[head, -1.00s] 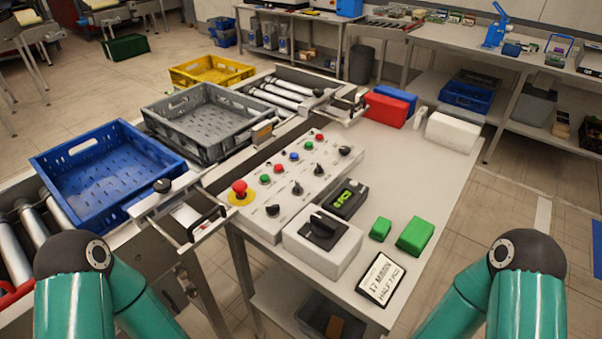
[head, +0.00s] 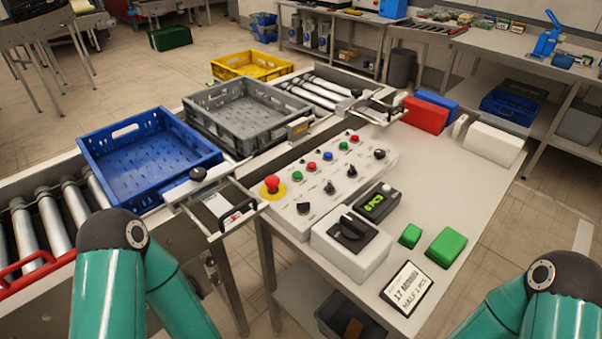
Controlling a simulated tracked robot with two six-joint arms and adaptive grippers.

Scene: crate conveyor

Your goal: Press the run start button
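The control panel (head: 289,217) is a sloped white box on the white table. It carries a row of small buttons: a green button (head: 297,175), a red button (head: 312,167), a blue button (head: 328,156), a second green button (head: 343,146) and a second red button (head: 354,138). A large red mushroom button (head: 272,185) on a yellow ring sits at its left end. Several black knobs line its front. The labels are too small to read, so I cannot tell which button is run start. Neither gripper shows; only my arm links are at the bottom.
A white box with a black rotary switch (head: 352,226), a green-lit display (head: 376,202), green blocks (head: 446,246) and a sign (head: 407,288) are in front of the panel.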

